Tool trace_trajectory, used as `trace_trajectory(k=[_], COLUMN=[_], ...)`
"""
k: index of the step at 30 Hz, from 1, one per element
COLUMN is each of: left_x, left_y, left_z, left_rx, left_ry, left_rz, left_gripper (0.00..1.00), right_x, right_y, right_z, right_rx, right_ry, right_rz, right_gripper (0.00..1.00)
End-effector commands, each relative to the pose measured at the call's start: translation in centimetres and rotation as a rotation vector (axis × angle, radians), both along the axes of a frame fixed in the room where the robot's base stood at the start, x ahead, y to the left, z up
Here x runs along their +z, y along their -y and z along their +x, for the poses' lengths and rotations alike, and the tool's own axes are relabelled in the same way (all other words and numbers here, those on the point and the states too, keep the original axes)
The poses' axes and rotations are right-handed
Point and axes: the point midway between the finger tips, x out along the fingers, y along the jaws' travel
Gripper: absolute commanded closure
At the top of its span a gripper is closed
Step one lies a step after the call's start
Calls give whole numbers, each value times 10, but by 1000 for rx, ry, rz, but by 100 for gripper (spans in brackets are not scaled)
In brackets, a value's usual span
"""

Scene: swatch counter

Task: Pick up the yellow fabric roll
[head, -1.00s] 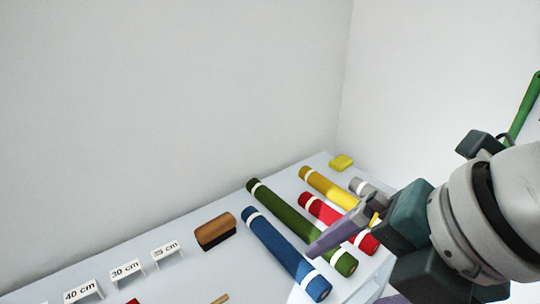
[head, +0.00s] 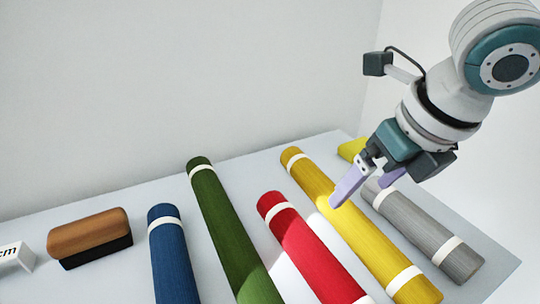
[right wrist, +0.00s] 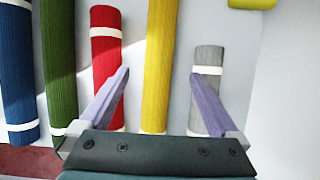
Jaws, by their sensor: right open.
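The yellow fabric roll (head: 357,226) lies on the counter between the red and grey rolls, with a white band near each end. It also shows in the right wrist view (right wrist: 158,70), running between my fingers. My right gripper (head: 368,188) is open over the yellow roll. In the right wrist view the right gripper (right wrist: 160,85) has one finger over the red roll and the other over the grey roll, and holds nothing. The height gap to the roll is hard to tell. My left gripper is not in view.
The red roll (head: 300,248) lies close on the left and the grey roll (head: 425,232) close on the right. Green (head: 228,222) and blue (head: 172,258) rolls lie farther left, then a brown-topped block (head: 90,235). A small yellow item (head: 352,149) sits at the back.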

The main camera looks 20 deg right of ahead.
Motion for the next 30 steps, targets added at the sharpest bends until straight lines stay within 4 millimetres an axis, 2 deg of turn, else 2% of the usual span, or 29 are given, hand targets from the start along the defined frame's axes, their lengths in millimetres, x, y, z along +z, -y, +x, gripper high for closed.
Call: trace_trajectory(k=[15, 23, 30], left_x=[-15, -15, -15], left_y=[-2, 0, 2], left_z=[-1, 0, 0], left_rx=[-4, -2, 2], left_ry=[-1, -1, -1], left_rz=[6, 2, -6], left_gripper=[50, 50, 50], right_x=[-58, -60, -60], right_y=[-4, -4, -4], right_z=[26, 27, 27], right_rx=[-1, 0, -1], right_ry=[0, 1, 1], right_rz=[1, 0, 0], right_gripper=[3, 3, 29])
